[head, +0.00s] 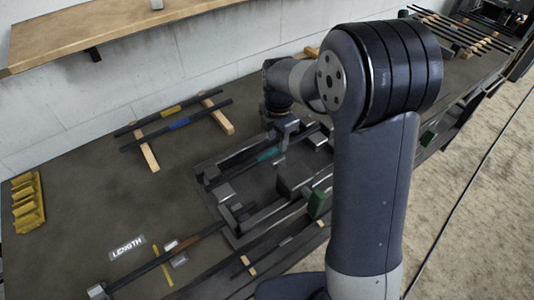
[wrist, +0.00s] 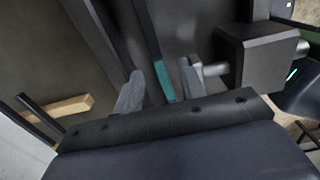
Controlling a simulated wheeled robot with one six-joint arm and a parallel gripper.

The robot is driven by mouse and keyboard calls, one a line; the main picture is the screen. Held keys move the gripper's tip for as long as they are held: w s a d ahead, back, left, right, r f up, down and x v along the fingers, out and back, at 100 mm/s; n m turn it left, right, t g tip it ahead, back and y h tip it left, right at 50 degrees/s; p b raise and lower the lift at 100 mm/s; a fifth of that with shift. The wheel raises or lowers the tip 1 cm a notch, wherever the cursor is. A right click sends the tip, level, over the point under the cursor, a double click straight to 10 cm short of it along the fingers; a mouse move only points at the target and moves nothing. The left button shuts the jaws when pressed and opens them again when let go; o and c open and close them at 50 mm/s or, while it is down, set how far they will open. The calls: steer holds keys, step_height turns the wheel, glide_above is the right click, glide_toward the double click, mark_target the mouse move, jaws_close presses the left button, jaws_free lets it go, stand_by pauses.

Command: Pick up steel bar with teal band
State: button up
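The steel bar with the teal band (head: 267,154) lies in a dark frame on the bench, near the middle of the head view. In the wrist view its dark shaft and teal band (wrist: 165,82) show between the two grey fingers. My gripper (head: 281,158) is at the bar in the head view, pointing down. In the wrist view my gripper (wrist: 162,76) is open, with a gap between the left finger and the band. The right finger is close beside the band; I cannot tell whether it touches. The lower part of the bar is hidden by the gripper body.
A dark block with a metal pin (wrist: 258,58) stands close to the right finger. Bars with yellow and blue bands (head: 178,122) rest on wooden strips behind. A bar with a brown band (head: 180,246) lies in front. Yellow V-shaped blocks (head: 28,203) stand far left.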

mark_target(277, 149)
steer(key=shift+w+f, duration=0.1)
steer(key=shift+f, duration=1.45)
jaws_close()
steer(key=shift+r, duration=0.1)
